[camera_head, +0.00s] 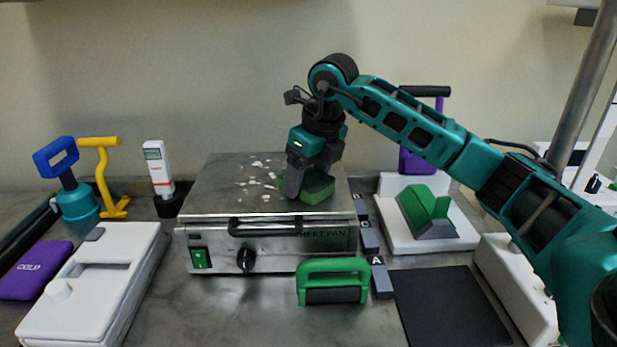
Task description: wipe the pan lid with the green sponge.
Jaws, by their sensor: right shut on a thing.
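The pan lid (220,185) is the flat metal top of a boxy steel unit near the middle of the counter. Several pale specks (262,176) lie scattered over the middle of the lid. My right gripper (303,190) points down over the right part of the lid and is shut on the green sponge (318,191). The sponge is at the lid's surface, right of most specks; I cannot tell whether it touches. The gripper hides part of the sponge and the lid behind it. My left gripper is not in view.
A black bar handle (265,228) runs along the unit's front. A green handled block (333,280) stands before it. A white case (95,285) and purple pack (35,270) lie left. A black mat (450,305) and a white base with a green wedge (428,212) are right.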

